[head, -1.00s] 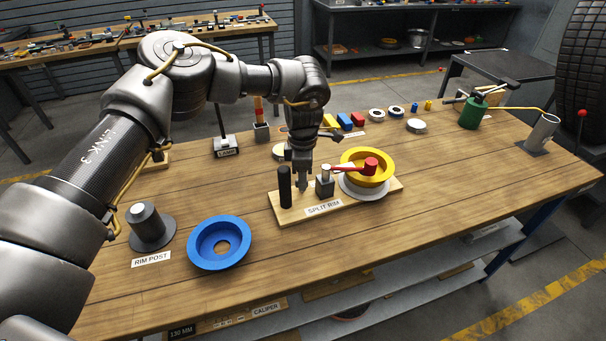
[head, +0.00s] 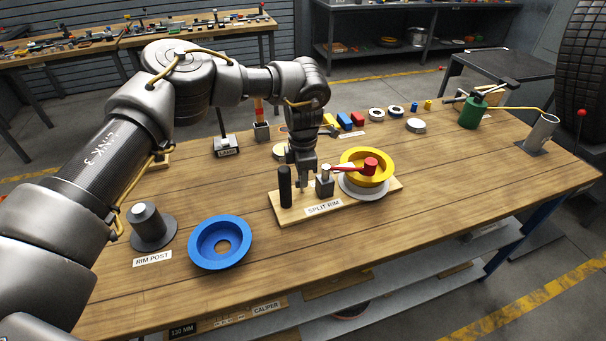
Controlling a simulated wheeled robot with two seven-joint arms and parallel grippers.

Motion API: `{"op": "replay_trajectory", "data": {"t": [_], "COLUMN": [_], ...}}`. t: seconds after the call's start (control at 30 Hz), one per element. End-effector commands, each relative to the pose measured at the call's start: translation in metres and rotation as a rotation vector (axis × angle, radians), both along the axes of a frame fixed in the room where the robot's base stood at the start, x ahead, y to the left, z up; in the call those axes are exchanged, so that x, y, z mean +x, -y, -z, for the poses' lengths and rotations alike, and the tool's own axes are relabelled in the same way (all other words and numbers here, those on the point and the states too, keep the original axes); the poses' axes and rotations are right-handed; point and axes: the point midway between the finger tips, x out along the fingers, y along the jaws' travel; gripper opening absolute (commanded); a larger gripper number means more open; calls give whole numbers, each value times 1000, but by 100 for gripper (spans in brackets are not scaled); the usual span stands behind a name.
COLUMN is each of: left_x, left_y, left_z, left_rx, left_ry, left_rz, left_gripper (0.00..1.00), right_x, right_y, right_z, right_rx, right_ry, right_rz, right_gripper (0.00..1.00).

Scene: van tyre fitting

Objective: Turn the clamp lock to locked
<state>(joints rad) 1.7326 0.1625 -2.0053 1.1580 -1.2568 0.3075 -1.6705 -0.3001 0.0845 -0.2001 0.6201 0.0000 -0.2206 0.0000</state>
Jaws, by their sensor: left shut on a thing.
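The wooden split rim board (head: 283,213) lies mid-table. My left gripper (head: 302,184) points straight down between the black post and the grey block. It is shut on a small part low on the board, which I take to be the clamp lock; the fingers mostly hide it, so its setting cannot be read. My right gripper is out of view.
A blue rim (head: 203,252) and a grey rim post (head: 148,226) are at the front left. Small coloured blocks (head: 345,121), discs and a green can (head: 472,112) stand behind and to the right. The table's front right is clear.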

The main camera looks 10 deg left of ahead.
Motion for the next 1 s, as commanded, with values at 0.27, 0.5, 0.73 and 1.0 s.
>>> {"op": "replay_trajectory", "data": {"t": [0.27,0.5,0.73,1.0], "left_x": [0,0,0,1], "left_y": [0,0,0,1], "left_z": [0,0,0,-29], "left_rx": [-1,-1,-1,-2], "left_ry": [0,0,0,4], "left_rz": [-31,-30,-29,-29], "left_gripper": [0,35,35,35], "right_x": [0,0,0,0], "right_y": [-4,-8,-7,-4], "right_z": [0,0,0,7], "right_rx": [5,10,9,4], "right_ry": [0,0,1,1], "right_rz": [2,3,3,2], "right_gripper": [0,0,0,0]}}
